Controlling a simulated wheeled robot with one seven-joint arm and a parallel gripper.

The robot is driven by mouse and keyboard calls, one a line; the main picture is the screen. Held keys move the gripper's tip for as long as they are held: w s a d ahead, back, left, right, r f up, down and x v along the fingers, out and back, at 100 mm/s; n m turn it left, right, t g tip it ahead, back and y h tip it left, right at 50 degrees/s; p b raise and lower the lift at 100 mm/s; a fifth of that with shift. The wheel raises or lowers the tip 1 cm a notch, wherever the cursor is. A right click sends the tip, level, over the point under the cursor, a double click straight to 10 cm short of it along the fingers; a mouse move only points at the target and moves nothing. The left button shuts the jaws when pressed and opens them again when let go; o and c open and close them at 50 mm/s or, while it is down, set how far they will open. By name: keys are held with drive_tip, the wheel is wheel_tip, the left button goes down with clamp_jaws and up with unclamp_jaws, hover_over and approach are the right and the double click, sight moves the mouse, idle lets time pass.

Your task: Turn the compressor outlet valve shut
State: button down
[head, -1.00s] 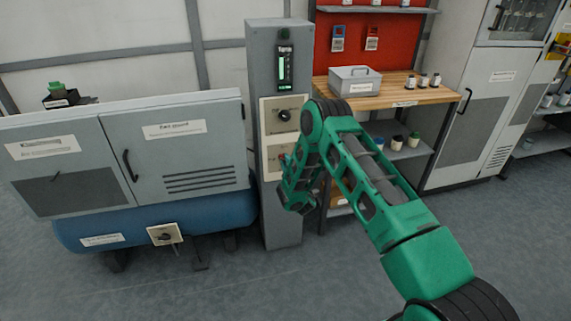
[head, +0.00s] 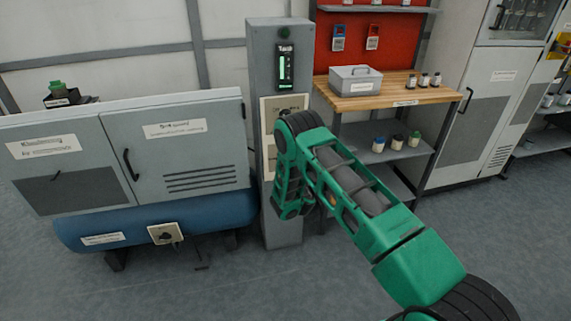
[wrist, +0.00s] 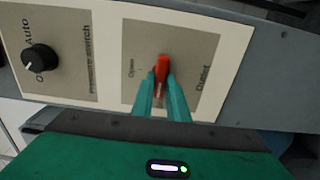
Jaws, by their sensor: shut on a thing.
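The outlet valve has a red handle (wrist: 162,66) on a beige plate (wrist: 204,52) in the wrist view. The plate is labelled "Outlet" on the right and "Open" on the left, and the handle lies between these labels. My gripper (wrist: 163,84) has its two teal fingers closed on the handle, one on each side. In the head view my green arm reaches to the grey column (head: 282,225) and hides the valve and the fingers.
A workbench (head: 385,98) with a grey toolbox (head: 355,79) stands to the right. The front floor is clear.

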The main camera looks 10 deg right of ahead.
drive_tip(key=shift+a, duration=0.2)
drive_tip(key=c, duration=1.7)
unclamp_jaws()
drive_tip(key=shift+f, duration=0.1)
drive_tip(key=shift+d, duration=0.1)
